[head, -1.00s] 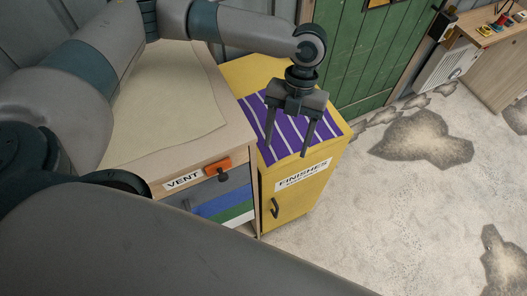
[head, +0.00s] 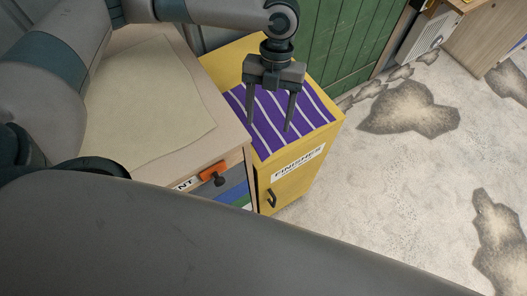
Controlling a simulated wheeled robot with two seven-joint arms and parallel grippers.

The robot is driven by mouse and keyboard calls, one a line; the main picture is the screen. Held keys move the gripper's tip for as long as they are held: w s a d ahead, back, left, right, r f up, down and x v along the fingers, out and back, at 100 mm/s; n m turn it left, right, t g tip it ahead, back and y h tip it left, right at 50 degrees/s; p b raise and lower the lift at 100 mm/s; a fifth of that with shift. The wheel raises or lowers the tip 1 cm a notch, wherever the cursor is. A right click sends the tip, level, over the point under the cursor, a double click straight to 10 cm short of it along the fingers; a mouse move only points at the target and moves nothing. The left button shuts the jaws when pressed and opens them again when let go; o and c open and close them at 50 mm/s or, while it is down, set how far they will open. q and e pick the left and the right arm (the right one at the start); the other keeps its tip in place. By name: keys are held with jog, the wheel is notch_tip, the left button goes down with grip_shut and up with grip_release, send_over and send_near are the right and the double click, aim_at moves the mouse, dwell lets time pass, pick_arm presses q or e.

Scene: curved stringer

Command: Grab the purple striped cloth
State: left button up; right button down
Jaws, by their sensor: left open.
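The purple cloth with white stripes (head: 312,108) lies flat on top of a yellow cabinet (head: 290,184) labelled "FINISHES". My left gripper (head: 269,128) points down over the cloth with its two fingers apart and nothing between them. In this view the fingertips overlap the cloth; I cannot tell whether they touch it. The gripper hides part of the cloth's far left side. My right gripper is not in view.
A wooden bench (head: 232,140) with a pale sheet (head: 150,100) stands close against the cabinet's left side, with an orange-and-black fitting (head: 213,173) at its front. A green door (head: 340,40) is behind. Stained floor to the right is open.

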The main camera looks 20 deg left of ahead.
aim_at(264, 156)
pick_arm(q)
jog(key=shift+s+f, duration=0.1)
jog(key=shift+b+x, duration=0.6)
jog(key=shift+x, duration=4.25)
jog(key=shift+f, duration=0.15)
grip_shut()
notch_tip(264, 156, up, 12)
jog(key=p, duration=0.1)
